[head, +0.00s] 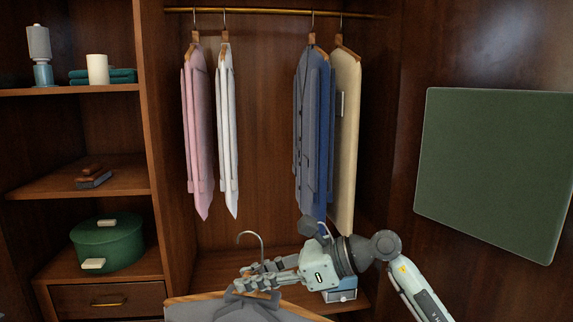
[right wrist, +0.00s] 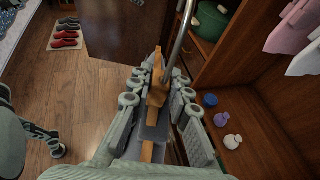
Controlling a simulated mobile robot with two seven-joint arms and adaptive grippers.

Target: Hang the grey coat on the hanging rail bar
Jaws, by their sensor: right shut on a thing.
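The grey coat (head: 245,312) is at the bottom of the head view, mostly cut off, on a wooden hanger (head: 190,298) with a metal hook (head: 250,236) pointing up. My right gripper (head: 260,277) is shut on the hanger just below the hook. In the right wrist view the wooden hanger (right wrist: 157,92) lies between my right fingers. The hanging rail bar (head: 265,12) runs across the top of the armoire, well above the hook and apart from it. My left gripper does not show.
Pink (head: 197,130) and white (head: 228,130) garments hang left on the bar. Grey (head: 306,130), blue (head: 325,150) and cream (head: 345,140) ones hang right. Between these groups the bar is clear. A green panel (head: 495,170) is at right; shelves with a green box (head: 108,243) are at left.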

